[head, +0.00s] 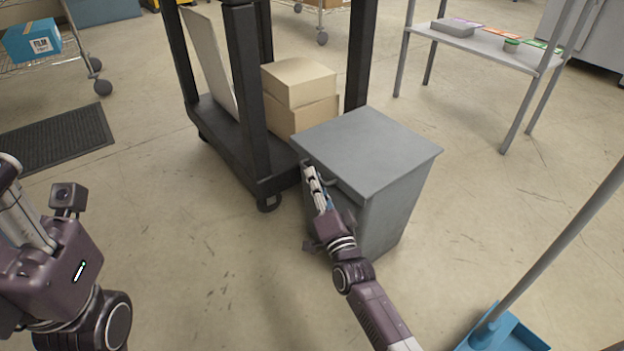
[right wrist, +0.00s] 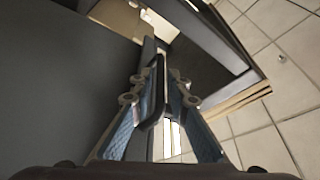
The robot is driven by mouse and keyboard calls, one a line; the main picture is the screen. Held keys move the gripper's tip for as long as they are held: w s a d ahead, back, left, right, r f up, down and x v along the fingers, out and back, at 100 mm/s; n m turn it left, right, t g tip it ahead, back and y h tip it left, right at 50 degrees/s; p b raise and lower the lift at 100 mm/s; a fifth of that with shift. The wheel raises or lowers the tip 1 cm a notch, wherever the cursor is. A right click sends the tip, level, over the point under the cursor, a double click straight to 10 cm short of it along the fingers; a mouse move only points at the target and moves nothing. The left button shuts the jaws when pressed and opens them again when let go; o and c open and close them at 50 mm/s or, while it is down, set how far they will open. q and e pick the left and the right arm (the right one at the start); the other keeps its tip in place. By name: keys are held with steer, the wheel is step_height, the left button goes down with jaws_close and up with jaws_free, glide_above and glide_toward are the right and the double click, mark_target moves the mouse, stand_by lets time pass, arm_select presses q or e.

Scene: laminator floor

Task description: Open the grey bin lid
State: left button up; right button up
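The grey bin (head: 385,215) stands on the floor in the middle of the head view. Its flat grey lid (head: 365,150) lies level on top, closed as far as I can see.
A black cart (head: 225,150) with cardboard boxes (head: 300,85) stands close behind the bin on the left. A grey table (head: 490,45) is at the back right. A blue dustpan (head: 505,332) with a long handle is at the lower right. Floor is clear in front.

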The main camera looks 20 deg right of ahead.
steer(key=shift+x, duration=1.05)
steer(key=shift+c, duration=0.3)
jaws_close()
